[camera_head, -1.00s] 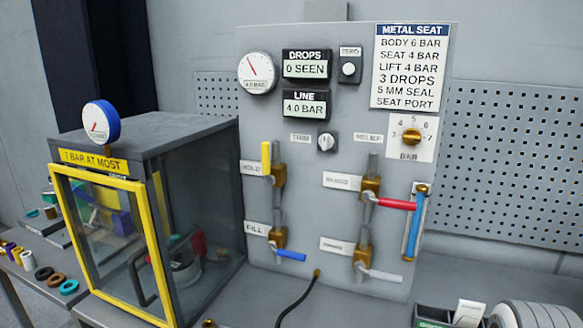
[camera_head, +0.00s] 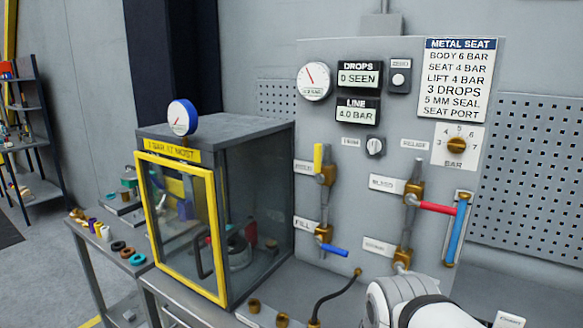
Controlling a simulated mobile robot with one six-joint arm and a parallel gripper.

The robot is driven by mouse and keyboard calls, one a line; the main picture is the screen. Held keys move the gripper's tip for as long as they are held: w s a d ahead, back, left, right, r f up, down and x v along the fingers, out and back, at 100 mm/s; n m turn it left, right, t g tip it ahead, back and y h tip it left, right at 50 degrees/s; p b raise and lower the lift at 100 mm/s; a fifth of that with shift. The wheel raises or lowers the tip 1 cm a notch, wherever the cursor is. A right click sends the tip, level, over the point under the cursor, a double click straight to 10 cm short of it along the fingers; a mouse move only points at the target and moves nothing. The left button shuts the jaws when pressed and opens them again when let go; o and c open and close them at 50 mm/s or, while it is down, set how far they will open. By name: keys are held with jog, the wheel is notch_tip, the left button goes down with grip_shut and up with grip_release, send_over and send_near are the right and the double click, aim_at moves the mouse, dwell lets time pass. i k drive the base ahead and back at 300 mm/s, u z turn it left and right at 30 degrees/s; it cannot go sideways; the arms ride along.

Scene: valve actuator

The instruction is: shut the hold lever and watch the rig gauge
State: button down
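The yellow hold lever (camera_head: 318,158) stands upright, in line with its pipe, on a brass valve (camera_head: 327,174) at the left of the grey panel. Its label (camera_head: 304,167) is blurred now. A white-faced gauge (camera_head: 314,81) is at the panel's upper left, its needle pointing up and left. A blue-rimmed gauge (camera_head: 181,117) sits on the glass-sided box; its small lettering is unreadable. I cannot tell which gauge is the rig gauge. The line display (camera_head: 358,110) reads 4.0 BAR and the drops display (camera_head: 359,77) 0 SEEN. My gripper is out of view.
Below are the blue fill lever (camera_head: 334,250) and a red lever (camera_head: 437,208), both pointing right. The yellow-framed box door (camera_head: 181,156) looks closed. A black hose (camera_head: 334,293) rises in front of the panel. My white arm link shows at the lower right.

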aim_at(319, 179)
jog(key=z, duration=2.55)
jog(key=k, duration=1.05)
jog(key=u, duration=1.6)
jog(key=i, duration=1)
jog(key=u, duration=0.05)
